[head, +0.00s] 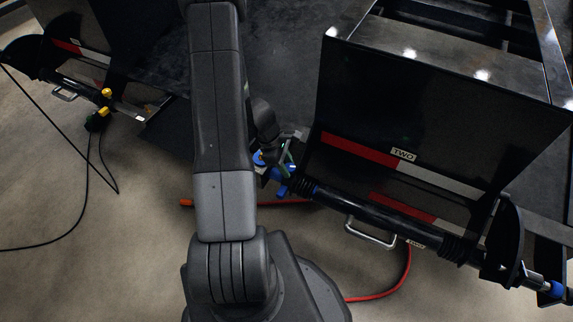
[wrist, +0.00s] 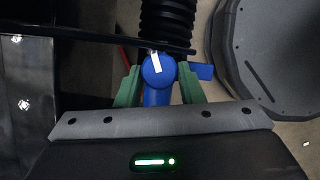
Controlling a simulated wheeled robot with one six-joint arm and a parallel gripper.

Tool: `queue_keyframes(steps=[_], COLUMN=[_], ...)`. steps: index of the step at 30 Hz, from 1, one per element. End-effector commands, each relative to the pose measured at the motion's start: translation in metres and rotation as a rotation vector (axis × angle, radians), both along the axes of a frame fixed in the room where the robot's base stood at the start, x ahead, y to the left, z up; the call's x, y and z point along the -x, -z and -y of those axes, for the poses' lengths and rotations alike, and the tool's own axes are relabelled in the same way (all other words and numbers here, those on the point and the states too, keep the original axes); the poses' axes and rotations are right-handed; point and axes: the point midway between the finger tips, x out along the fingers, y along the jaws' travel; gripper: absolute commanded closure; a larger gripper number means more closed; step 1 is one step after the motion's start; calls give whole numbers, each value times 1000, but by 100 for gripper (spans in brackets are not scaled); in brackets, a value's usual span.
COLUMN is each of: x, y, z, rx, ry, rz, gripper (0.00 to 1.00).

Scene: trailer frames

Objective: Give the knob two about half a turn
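In the wrist view a round blue knob (wrist: 152,78) with a white stripe sits between the green fingers of my gripper (wrist: 159,72). The stripe is near upright, leaning slightly. A finger stands on each side of the knob, apart, with a narrow gap; I see no firm contact. A blue lever (wrist: 203,71) sticks out to the right behind the right finger. In the head view the blue parts (head: 283,190) show at the left end of the black bar under the panel labelled TWO (head: 403,154). My arm and gripper partly hide them there.
A black ribbed sleeve (wrist: 167,22) lies beyond the knob. The black panel (head: 430,110) rises to the right, with a metal handle (head: 370,234) below. A red hose (head: 385,287) lies on the floor. A second unit with yellow fittings (head: 106,93) is at left.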

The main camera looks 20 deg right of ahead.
Motion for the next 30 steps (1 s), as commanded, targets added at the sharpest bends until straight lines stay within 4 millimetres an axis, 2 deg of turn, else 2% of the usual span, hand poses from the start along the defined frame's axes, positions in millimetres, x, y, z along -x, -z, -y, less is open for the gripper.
queue_keyframes(steps=[7,19,30], x=[-1,-4,-3], y=[-3,-2,-1], z=[1,4,4], rx=[1,1,1], ry=[45,387,421], rz=[1,1,0], gripper=[88,88,88])
